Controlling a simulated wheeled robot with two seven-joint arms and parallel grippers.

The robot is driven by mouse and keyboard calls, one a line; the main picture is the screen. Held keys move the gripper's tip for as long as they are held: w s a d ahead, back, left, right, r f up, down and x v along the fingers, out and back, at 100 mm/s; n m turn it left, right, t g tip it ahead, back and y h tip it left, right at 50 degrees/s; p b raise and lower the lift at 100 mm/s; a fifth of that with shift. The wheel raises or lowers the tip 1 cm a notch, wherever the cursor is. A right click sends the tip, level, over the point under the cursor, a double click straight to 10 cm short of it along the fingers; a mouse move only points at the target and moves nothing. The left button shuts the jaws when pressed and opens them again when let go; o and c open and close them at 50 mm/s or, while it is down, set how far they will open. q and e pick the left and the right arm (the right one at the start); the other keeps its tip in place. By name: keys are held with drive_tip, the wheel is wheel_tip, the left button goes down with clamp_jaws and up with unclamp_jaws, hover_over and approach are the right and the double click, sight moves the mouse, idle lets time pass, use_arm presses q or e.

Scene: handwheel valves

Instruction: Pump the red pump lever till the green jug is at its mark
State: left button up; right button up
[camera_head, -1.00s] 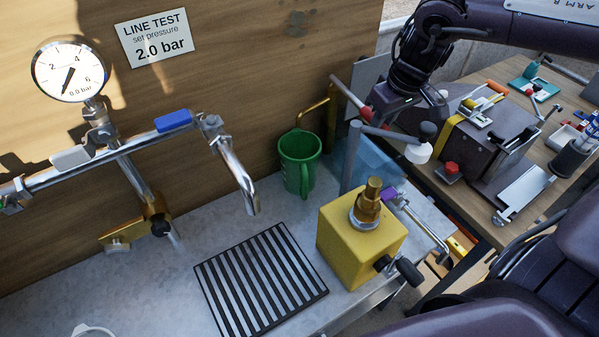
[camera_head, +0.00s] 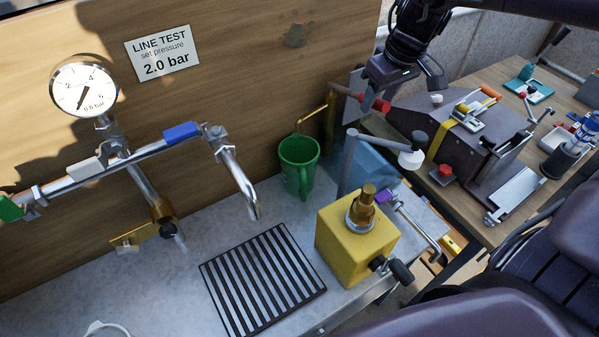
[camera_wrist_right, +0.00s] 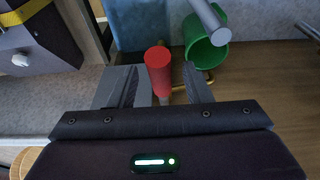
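The red pump lever's grip (camera_head: 345,91) sticks out at the back, beside the blue tank (camera_head: 370,165) and its grey post. My right gripper (camera_head: 367,97) is at this grip. In the right wrist view the red grip (camera_wrist_right: 158,72) lies between the two grey fingers (camera_wrist_right: 168,85), with a gap showing on the right, so they look open. The green jug (camera_head: 299,165) stands upright on the bench under a brass spout (camera_head: 316,118); it also shows in the wrist view (camera_wrist_right: 206,45). Its mark and liquid level cannot be made out. My left gripper is out of view.
A yellow block with a brass fitting (camera_head: 357,240) stands right of the black grate (camera_head: 262,278). A pipe with a pressure gauge (camera_head: 84,89) runs along the wooden wall at left. A side table with a dark machine (camera_head: 460,125) and tools is at right.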

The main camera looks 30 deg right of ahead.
drive_tip(key=shift+w+p+v, duration=0.25)
drive_tip(key=shift+p+v, duration=0.55)
drive_tip(key=shift+v, duration=0.35)
drive_tip(key=shift+w+p+v, duration=0.25)
drive_tip(key=shift+p+v, duration=0.6)
drive_tip(key=shift+v, duration=0.3)
drive_tip(key=shift+w+p+v, duration=0.25)
drive_tip(key=shift+p+v, duration=0.55)
drive_tip(key=shift+v, duration=0.3)
drive_tip(key=shift+r, duration=0.15)
drive_tip(key=shift+r, duration=0.3)
drive_tip(key=b+v, duration=0.2)
drive_tip(key=v, duration=0.5)
drive_tip(key=shift+s+r, duration=0.1)
